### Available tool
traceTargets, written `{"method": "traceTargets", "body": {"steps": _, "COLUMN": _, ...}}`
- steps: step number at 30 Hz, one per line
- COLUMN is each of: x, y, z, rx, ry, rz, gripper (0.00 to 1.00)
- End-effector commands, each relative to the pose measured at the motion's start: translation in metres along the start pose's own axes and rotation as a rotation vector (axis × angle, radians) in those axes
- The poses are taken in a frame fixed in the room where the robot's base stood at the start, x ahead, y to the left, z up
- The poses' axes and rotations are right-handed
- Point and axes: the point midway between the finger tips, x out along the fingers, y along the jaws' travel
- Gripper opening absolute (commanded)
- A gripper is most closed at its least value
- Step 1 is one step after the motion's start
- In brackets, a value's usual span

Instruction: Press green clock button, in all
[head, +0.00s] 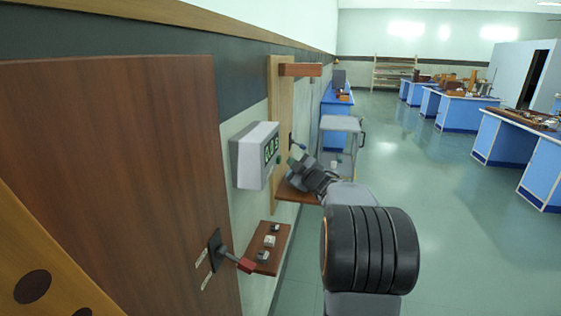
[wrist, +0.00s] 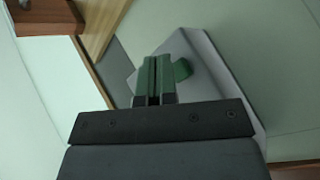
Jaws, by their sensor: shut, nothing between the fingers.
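The clock is a white wall box (head: 248,155) with a dark face and green digits, left of my gripper in the head view. In the wrist view a pale grey casing (wrist: 215,65), which looks like the clock, lies beyond my fingers. A green knob-like piece (wrist: 183,69), which looks like the green button, shows just right of the fingertips. I cannot tell whether they touch. My gripper (head: 294,163) is shut and empty, close to the clock's front in the head view. Its two green-faced fingers lie together in the wrist view (wrist: 154,74).
Below the clock, a brown wall shelf (head: 268,252) carries small switches. A red-handled lever (head: 244,264) sticks out from the brown panel (head: 110,180) at left. A wooden board (head: 287,110) and a trolley (head: 341,126) stand beyond.

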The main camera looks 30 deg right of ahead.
Motion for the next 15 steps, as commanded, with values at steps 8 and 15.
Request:
{"method": "traceTargets", "body": {"steps": 8, "x": 0.0044, "y": -0.0036, "z": -0.0032, "rx": 0.000, "ry": 0.002, "rz": 0.000, "gripper": 0.00}}
{"method": "traceTargets", "body": {"steps": 15, "x": 0.0061, "y": -0.0041, "z": -0.0047, "rx": 0.000, "ry": 0.000, "rz": 0.000, "gripper": 0.00}}
